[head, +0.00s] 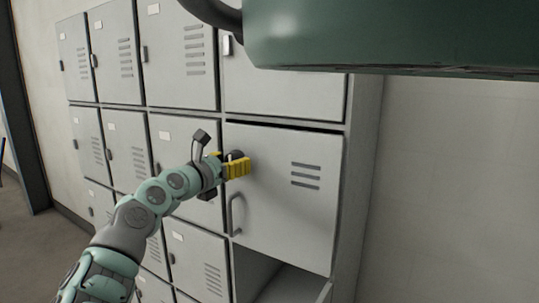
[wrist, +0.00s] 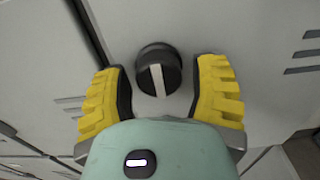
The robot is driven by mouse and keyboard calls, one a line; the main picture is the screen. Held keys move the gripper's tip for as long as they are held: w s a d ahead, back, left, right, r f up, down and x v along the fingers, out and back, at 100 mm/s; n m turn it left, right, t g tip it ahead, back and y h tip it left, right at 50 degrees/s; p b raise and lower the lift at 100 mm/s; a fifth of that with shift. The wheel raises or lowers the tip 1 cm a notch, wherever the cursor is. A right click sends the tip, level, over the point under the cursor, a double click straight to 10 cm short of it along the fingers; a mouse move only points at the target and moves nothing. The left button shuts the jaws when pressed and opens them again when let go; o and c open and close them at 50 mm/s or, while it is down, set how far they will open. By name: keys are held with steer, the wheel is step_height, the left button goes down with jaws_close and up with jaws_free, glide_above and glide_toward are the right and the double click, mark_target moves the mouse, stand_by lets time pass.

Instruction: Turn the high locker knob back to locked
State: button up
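The locker knob (wrist: 158,72) is a round black knob with a white bar across its face, seen in the wrist view. It sits on a grey locker door (head: 287,225) that has vent slots and a handle (head: 235,215). My gripper (head: 238,167) is at the upper left of this door in the head view. In the wrist view its yellow fingers (wrist: 163,92) stand open on either side of the knob, with a gap on each side. The white bar runs nearly upright in the wrist view, tilted slightly. In the head view the knob is mostly hidden by my gripper.
Other closed grey lockers (head: 113,55) fill the wall to the left and above. Below the knob's door, a locker compartment (head: 262,275) stands open. A large dark green body (head: 390,35) covers the top right of the head view. Bare wall (head: 460,190) lies to the right.

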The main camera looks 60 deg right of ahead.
steer(key=c, duration=0.9)
steer(key=shift+n+p, duration=0.3)
steer(key=shift+n, duration=0.1)
steer(key=n+p, duration=0.3)
steer(key=shift+r+n, duration=0.2)
steer(key=shift+n, duration=0.1)
steer(key=n+p, duration=0.4)
steer(key=n, duration=0.1)
steer(key=shift+p, duration=0.3)
steer(key=n+p, duration=0.4)
steer(key=n, duration=0.1)
steer(key=shift+n, duration=0.4)
steer(key=shift+f+n+p, duration=0.2)
steer(key=shift+n+p, duration=1.2)
